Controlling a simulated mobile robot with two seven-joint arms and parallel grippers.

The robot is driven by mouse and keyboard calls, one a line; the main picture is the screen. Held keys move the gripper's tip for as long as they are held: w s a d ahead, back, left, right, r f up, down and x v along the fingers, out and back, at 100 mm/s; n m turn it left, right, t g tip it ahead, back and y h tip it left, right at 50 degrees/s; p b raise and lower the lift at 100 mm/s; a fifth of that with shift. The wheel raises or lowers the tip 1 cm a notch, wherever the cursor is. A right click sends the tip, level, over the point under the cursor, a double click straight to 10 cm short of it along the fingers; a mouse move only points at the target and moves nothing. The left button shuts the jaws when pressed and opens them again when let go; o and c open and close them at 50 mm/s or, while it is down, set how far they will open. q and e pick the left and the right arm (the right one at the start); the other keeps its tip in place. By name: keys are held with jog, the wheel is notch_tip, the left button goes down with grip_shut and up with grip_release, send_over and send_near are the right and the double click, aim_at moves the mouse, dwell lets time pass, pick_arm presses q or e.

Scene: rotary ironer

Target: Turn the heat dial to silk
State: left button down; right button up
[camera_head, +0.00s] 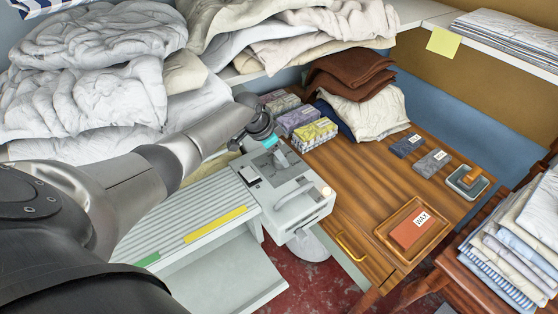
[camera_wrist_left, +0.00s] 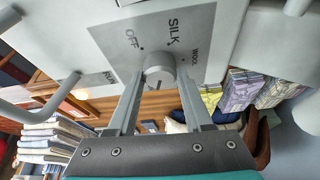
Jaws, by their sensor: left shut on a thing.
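The heat dial (camera_wrist_left: 158,70) is a round grey knob on a grey plate (camera_wrist_left: 110,38) in the left wrist view. The plate reads OFF, SILK and WOOL around the knob, and more lettering shows at lower left. I cannot tell clearly which mark the dial points to. My left gripper (camera_wrist_left: 159,80) has one finger on each side of the dial and is shut on it. In the head view my left gripper (camera_head: 279,157) is at the top of the ironer's grey end housing (camera_head: 300,204); the dial is hidden there. My right gripper is not in view.
The ironer's slatted bed (camera_head: 195,220) with a yellow strip lies left of the housing. A wooden table (camera_head: 350,185) to the right holds boxes (camera_head: 314,133), a wax block (camera_head: 410,230) in a tray and a stamp pad. Folded laundry (camera_head: 90,70) is piled behind my arm.

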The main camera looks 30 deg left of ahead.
pick_arm(q)
jog(key=shift+f+m+b, duration=0.1)
jog(key=shift+m+b, duration=0.7)
jog(key=shift+m, duration=0.1)
jog(key=shift+a+g+h, duration=0.1)
jog(key=shift+g+h, duration=0.2)
jog(key=shift+c, duration=1.5)
grip_release()
